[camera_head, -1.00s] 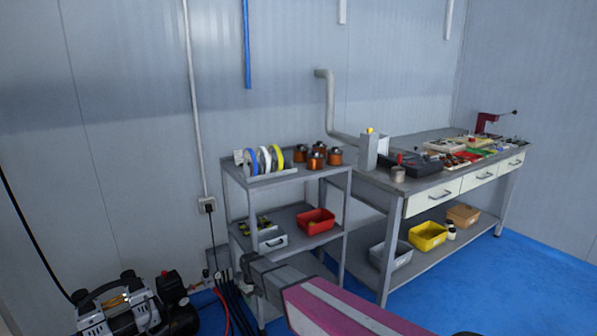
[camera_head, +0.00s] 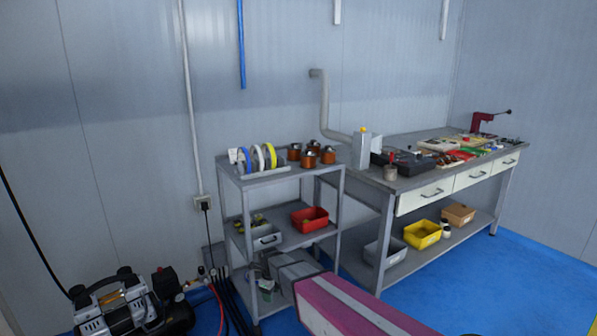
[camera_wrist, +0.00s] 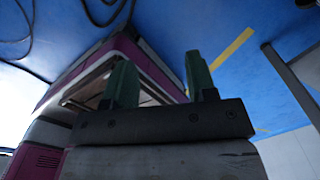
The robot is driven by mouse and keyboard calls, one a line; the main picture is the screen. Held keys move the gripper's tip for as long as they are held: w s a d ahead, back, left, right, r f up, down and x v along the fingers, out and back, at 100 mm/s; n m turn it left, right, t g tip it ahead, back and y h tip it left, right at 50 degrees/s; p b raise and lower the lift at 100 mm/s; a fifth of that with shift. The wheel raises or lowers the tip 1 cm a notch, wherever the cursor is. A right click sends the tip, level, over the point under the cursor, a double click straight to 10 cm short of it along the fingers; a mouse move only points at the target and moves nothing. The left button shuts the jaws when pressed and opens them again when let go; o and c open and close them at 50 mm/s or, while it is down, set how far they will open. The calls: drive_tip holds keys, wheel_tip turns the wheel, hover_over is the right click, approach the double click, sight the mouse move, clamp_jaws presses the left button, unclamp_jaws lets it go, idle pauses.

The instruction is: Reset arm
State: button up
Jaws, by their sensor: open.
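My gripper (camera_wrist: 162,82) shows in the wrist view with its two green fingers spread apart and nothing between them. It is open and empty. Beyond the fingers are the blue floor and a magenta and white body of mine. In the head view my magenta and grey arm reaches in from the bottom, in front of the shelf cart (camera_head: 283,178). The fingertips are not visible in the head view.
The cart holds wire spools (camera_head: 256,158), copper coils (camera_head: 310,155) and a red bin (camera_head: 310,219). A workbench (camera_head: 400,181) with tools stands to the right. A compressor (camera_head: 128,304) sits at lower left. Blue floor is clear at right.

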drive_tip(key=s+d+r+n, duration=0.3)
drive_tip(key=d+n, duration=0.4)
drive_tip(key=d, duration=0.3)
drive_tip(key=s+d+r+n, duration=0.4)
drive_tip(key=d+n, duration=0.4)
drive_tip(key=d, duration=0.2)
drive_tip(key=s+d+r+n, duration=0.4)
drive_tip(key=d+n, duration=0.3)
drive_tip(key=d, duration=0.3)
drive_tip(key=shift+s+n, duration=0.4)
drive_tip(key=shift+s, duration=0.05)
